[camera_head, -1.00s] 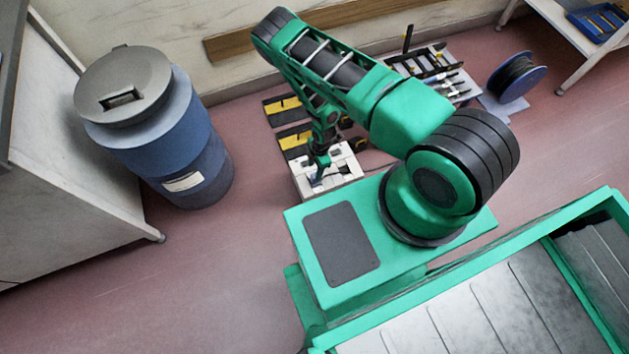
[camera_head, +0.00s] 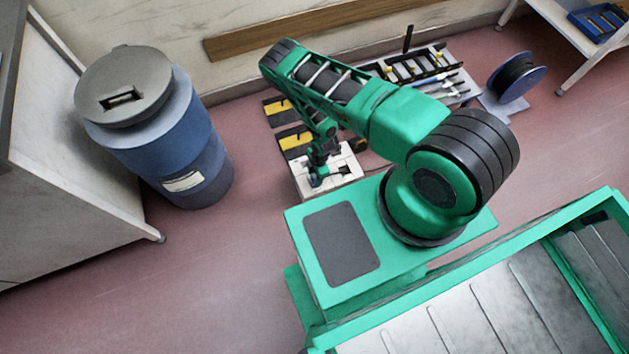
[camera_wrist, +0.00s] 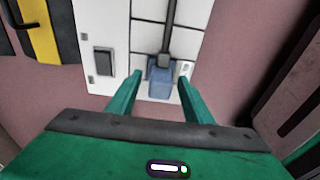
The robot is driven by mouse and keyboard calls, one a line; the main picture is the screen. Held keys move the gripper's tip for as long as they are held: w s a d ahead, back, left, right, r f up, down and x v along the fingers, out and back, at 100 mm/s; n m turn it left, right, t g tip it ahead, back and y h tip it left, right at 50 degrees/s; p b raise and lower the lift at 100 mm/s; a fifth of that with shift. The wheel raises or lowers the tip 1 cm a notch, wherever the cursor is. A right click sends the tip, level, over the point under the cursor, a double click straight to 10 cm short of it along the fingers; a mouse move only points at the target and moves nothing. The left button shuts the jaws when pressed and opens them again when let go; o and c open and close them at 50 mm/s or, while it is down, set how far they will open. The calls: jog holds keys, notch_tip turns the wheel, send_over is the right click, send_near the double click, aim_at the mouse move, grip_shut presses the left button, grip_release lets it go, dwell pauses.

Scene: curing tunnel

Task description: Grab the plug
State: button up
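The plug (camera_wrist: 160,80) is a blue block with a dark cable running up from it, seen in the wrist view against a white panelled unit (camera_wrist: 115,22). My gripper (camera_wrist: 158,80) is open, with one green finger on each side of the plug and visible gaps between. In the head view my gripper (camera_head: 318,178) is low over the white unit (camera_head: 345,180). The plug itself is hidden or too small to make out there.
Black-and-yellow blocks (camera_head: 294,141) lie behind the white unit. A rack of tools (camera_head: 430,72) and a cable reel (camera_head: 516,76) stand farther right. A blue barrel (camera_head: 175,135) is on the left, with open floor before it.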

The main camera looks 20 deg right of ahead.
grip_shut()
